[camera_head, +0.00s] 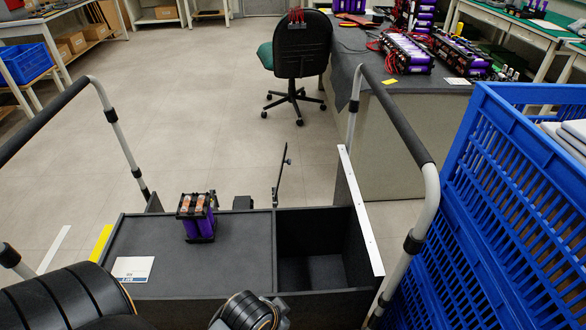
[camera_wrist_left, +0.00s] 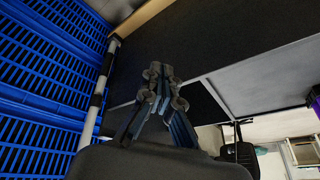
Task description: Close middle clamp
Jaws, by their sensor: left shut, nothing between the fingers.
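A small battery module (camera_head: 197,217) with purple cells and copper-coloured pieces on top stands upright on the dark cart top (camera_head: 240,258) in the head view. No clamp can be made out clearly on it at this size. In the left wrist view my left gripper (camera_wrist_left: 158,72) is shut and empty, its fingertips together in front of a dark panel (camera_wrist_left: 225,45). The left fingers cannot be made out in the head view. My right gripper is not in view.
An open dark compartment (camera_head: 312,270) lies right of the module. Grey handrails with black grips (camera_head: 398,115) flank the cart. A white card (camera_head: 132,268) lies front left.

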